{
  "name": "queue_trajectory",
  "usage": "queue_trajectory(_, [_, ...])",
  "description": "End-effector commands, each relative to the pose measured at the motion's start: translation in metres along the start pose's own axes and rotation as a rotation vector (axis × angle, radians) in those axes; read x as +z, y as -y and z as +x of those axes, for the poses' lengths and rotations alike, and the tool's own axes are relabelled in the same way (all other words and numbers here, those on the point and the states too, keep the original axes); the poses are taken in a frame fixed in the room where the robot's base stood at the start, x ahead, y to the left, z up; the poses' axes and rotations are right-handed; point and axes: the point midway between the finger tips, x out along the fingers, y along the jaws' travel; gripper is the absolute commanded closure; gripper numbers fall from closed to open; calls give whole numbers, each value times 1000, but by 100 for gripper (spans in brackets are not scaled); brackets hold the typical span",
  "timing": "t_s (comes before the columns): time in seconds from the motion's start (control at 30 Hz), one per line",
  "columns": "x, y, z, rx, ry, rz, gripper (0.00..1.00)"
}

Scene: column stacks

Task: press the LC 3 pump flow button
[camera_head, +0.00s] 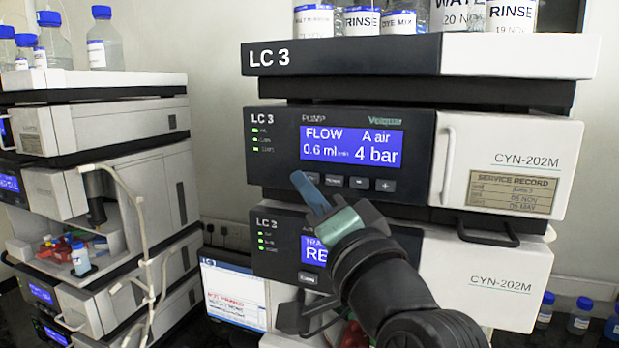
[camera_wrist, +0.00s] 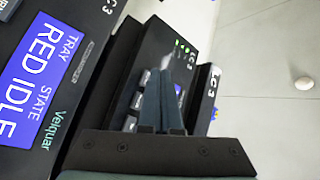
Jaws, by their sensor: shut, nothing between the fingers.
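The LC 3 pump (camera_head: 283,130) is the upper dark-fronted module in the head view. Its lit blue display (camera_head: 351,147) reads FLOW 0.6 ml/min, A air, 4 bar. A row of small grey buttons lies under the display. The leftmost button (camera_head: 312,177) is close beside my fingertips and its label is too small to read; a plus button (camera_head: 385,185) ends the row. My gripper (camera_head: 300,180) is shut and empty, its blue-grey fingers pointing up toward the row's left end. In the wrist view my shut fingers (camera_wrist: 160,75) overlap the button row (camera_wrist: 138,100). I cannot tell whether they touch the panel.
Below the pump is another LC 3 module (camera_head: 265,263), partly hidden by my arm; its display (camera_wrist: 38,75) reads TRAY STATE, RED IDLE. A white handle (camera_head: 447,165) sticks out right of the pump panel. Bottles (camera_head: 361,20) stand on top. Another stack (camera_head: 110,120) with tubing stands left.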

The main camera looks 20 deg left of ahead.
Motion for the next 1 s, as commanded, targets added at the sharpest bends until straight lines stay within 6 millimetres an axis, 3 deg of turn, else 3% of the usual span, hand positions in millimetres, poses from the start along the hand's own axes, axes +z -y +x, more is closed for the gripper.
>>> queue_trajectory(1.0, [-4, -4, 6, 0, 0, 0, 100])
